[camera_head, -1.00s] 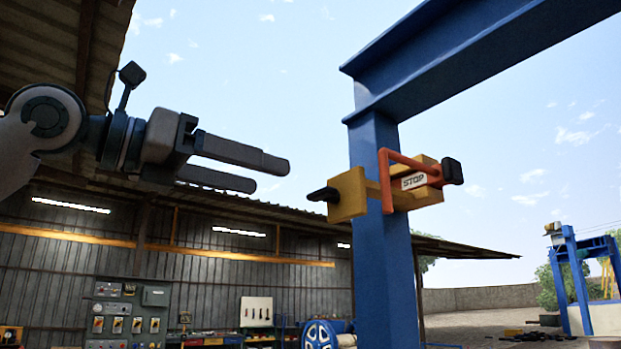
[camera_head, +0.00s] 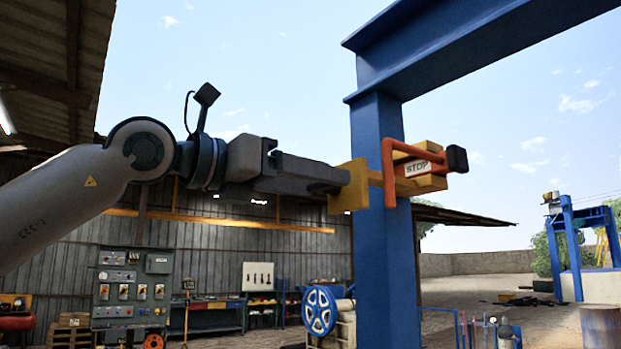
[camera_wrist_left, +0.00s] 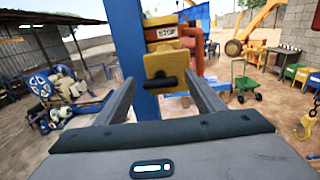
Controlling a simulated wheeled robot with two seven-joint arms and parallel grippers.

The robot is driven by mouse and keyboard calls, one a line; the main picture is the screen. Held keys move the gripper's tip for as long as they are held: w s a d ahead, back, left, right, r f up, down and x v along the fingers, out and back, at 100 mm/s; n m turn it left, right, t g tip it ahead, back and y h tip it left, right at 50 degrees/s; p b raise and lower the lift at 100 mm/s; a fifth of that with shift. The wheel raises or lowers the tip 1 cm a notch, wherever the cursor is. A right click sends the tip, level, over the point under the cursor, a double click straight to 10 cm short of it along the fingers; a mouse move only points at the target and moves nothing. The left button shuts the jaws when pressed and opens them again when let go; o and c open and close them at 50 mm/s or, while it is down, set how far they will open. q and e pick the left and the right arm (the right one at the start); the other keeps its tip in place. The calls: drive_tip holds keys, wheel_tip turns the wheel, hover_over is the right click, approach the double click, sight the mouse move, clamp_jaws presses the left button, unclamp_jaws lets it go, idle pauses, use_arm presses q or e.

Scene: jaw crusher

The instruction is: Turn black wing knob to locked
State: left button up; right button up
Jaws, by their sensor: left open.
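The black wing knob (camera_wrist_left: 161,82) sits on the face of a yellow plate (camera_wrist_left: 168,65) and lies about level in the left wrist view. In the head view it is mostly hidden by my gripper, and the yellow plate (camera_head: 356,188) shows on the left side of the blue post. My left gripper (camera_head: 335,176) reaches in from the left with its fingertips at the plate. Its jaws are open, with one finger on each side of the knob and visible gaps between. My right gripper is in neither view.
The blue post (camera_head: 386,260) carries a blue beam above. A bent orange handle (camera_head: 388,165) and a yellow block with a STOP label (camera_head: 418,169) are on the post beside the plate. Open sky lies above my arm. A control cabinet (camera_head: 132,288) stands far behind.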

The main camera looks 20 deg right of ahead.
use_arm(q)
drive_tip(key=c, duration=1)
drive_tip(key=shift+c, duration=0.2)
drive_tip(key=shift+m, duration=0.3)
drive_tip(key=m+b, duration=0.1)
drive_tip(key=m, duration=1.6)
drive_tip(key=shift+s+d+f+b, duration=0.1)
drive_tip(key=shift+s+f+b, duration=0.1)
drive_tip(key=shift+b, duration=0.15)
drive_tip(key=shift+m, duration=0.3)
drive_tip(key=o, duration=1)
drive_tip(key=shift+o, duration=0.2)
